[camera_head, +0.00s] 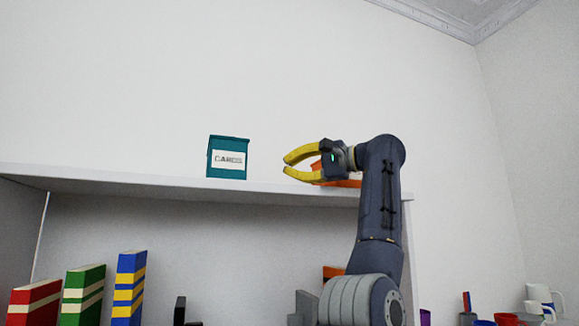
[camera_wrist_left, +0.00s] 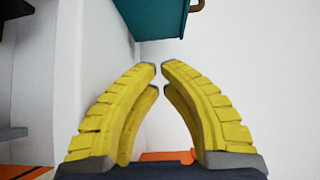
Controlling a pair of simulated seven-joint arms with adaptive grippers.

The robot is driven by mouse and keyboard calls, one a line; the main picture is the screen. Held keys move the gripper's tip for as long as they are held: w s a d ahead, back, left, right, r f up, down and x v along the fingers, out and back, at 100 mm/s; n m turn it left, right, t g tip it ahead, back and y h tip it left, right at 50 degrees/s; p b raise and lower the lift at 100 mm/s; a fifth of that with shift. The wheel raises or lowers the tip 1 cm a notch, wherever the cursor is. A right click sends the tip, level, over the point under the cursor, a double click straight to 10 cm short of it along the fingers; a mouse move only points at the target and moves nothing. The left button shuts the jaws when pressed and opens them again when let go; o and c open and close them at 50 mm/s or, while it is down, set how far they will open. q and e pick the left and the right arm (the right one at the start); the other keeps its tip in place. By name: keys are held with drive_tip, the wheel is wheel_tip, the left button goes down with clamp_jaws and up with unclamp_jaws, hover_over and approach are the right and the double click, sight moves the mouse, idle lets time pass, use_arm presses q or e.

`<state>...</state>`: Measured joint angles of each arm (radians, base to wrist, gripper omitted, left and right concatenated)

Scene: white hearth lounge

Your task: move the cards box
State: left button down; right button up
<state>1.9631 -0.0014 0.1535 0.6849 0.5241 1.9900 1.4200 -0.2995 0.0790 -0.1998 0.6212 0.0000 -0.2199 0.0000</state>
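The cards box (camera_head: 228,157) is a teal box with a white label reading CARDS. It stands upright on the top shelf board (camera_head: 130,180), left of my left gripper (camera_head: 286,165). That gripper points left toward the box, its yellow fingers apart and empty, with a clear gap to the box. In the left wrist view, the box (camera_wrist_left: 155,18) is at the top edge, partly cut off, with a brown handle-like part. The fingertips (camera_wrist_left: 158,68) are below it in the picture, a small gap between them. My right gripper is in neither view.
An orange object (camera_head: 345,183) lies on the shelf behind my left gripper. Red, green and blue striped books (camera_head: 130,290) stand below at the left. Cups and a white mug (camera_head: 540,294) are at the lower right. The shelf left of the box is clear.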

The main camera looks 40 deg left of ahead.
use_arm(q)
drive_tip(key=x, duration=0.5)
drive_tip(key=s+x, duration=0.1)
drive_tip(key=x, duration=0.2)
drive_tip(key=shift+d, duration=0.1)
drive_tip(key=shift+s+a, duration=0.25)
drive_tip(key=shift+s, duration=0.3)
drive_tip(key=shift+s+a, duration=0.25)
drive_tip(key=shift+s, duration=0.3)
drive_tip(key=shift+s, duration=0.1)
